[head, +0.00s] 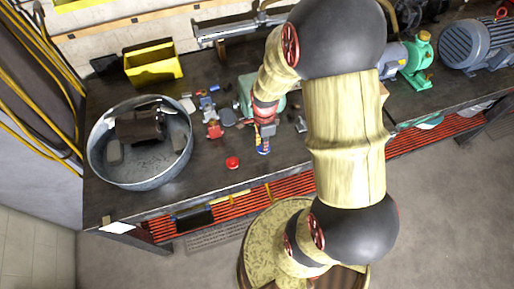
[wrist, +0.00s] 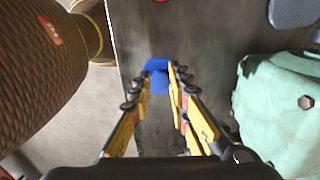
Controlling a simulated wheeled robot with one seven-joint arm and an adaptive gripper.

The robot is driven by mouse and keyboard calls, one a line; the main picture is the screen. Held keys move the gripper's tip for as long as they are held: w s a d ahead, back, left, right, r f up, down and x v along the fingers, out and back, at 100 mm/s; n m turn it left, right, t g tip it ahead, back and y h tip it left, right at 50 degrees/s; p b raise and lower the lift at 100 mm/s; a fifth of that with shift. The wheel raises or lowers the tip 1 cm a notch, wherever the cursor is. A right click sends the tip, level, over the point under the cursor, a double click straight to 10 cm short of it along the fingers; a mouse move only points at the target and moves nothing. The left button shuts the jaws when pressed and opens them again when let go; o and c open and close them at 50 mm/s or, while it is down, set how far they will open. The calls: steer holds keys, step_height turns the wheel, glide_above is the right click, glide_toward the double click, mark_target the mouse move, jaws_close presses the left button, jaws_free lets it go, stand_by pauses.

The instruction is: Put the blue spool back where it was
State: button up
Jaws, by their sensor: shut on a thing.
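The blue spool (wrist: 157,82) is between the fingertips of my gripper (wrist: 159,72) in the wrist view, with both fingers against its sides. My gripper (head: 264,140) points down over the front part of the dark workbench (head: 290,157) in the head view. A little blue of the spool (head: 263,150) shows at the fingertips there. I cannot tell whether the spool touches the bench top or hangs just above it.
A pale green machine housing (wrist: 280,100) stands close right of my gripper. A red round object (head: 232,162) lies to its left near the bench edge. A metal tub (head: 98,160), a yellow bin (head: 153,65) and small parts are further left. Motors (head: 470,45) stand at right.

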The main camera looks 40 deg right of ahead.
steer(key=w+f, duration=0.1)
steer(key=w+a+f, duration=0.1)
steer(key=f, duration=0.1)
steer(key=shift+w+f, duration=0.2)
steer(key=shift+w, duration=0.15)
steer(key=shift+f, duration=1.4)
steer(key=shift+f+b, duration=0.2)
steer(key=shift+b, duration=0.15)
steer(key=o, duration=0.9)
steer(key=shift+r, duration=0.1)
